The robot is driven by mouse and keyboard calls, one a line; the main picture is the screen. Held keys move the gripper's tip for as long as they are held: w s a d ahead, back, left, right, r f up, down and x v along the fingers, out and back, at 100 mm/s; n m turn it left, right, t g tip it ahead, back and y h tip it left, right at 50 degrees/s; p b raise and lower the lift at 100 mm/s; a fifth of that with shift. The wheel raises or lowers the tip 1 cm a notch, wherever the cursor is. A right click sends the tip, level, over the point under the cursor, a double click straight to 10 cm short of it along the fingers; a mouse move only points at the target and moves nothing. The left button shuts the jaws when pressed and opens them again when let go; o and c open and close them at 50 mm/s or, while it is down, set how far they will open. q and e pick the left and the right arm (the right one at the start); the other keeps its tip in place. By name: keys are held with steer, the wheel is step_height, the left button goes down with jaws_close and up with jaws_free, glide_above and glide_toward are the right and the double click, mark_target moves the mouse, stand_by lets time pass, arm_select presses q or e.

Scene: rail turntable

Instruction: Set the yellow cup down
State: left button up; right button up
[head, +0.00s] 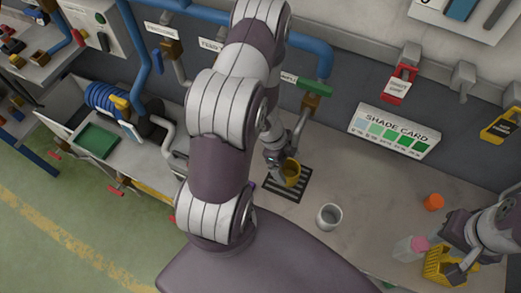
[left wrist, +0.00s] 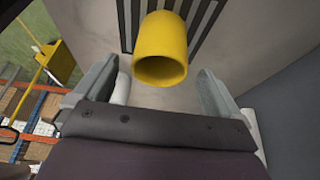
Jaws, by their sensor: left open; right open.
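The yellow cup (head: 291,173) is at the black slatted drip grate (head: 280,193) on the counter, below a tap. In the left wrist view the yellow cup (left wrist: 162,48) appears beyond and between my finger tips, with the grate's dark slats (left wrist: 205,22) behind it. My left gripper (head: 278,160) is open beside the cup; its fingers (left wrist: 157,85) show a gap on both sides of it. The arm hides part of the counter. My right gripper (head: 461,262) is open at the lower right, near a yellow basket (head: 436,268).
A white cup (head: 329,217) stands right of the grate. An orange cup (head: 433,202) and a pink-topped clear container (head: 405,249) are further right. A shade card (head: 395,131) stands at the back wall. Counter between the grate and orange cup is mostly clear.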

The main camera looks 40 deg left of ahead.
arm_select(q)
steer(key=s+a, duration=0.2)
steer(key=a, duration=0.9)
steer(key=shift+s+a+r, duration=0.2)
steer(key=shift+s+a, duration=0.2)
